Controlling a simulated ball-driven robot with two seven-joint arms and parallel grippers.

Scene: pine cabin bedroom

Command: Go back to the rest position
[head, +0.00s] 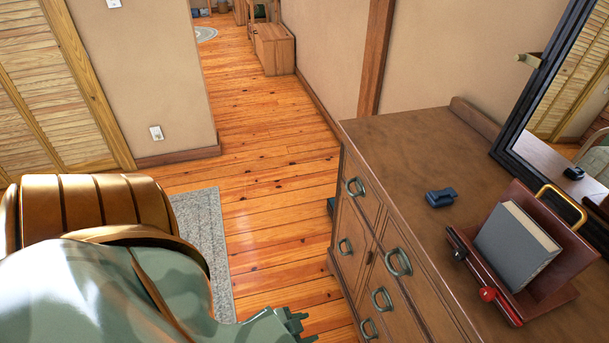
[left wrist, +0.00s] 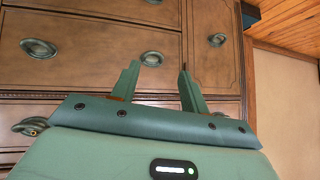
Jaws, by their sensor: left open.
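My left gripper (head: 290,322) shows at the bottom edge of the head view, at the end of my green and bronze left arm. It is low, to the left of the dresser's drawer front. In the left wrist view its two green fingers (left wrist: 160,85) stand apart with nothing between them. They point toward the drawer fronts, and I cannot tell how far away these are. My right gripper is in neither view.
The wooden dresser (head: 400,135) fills the right side, its drawers carrying protruding ring handles (head: 398,262). On top are a small dark blue object (head: 440,197), a grey book (head: 517,247) in a red-brown stand, and a mirror (head: 520,133). Plank floor (head: 270,190) is clear left of the dresser.

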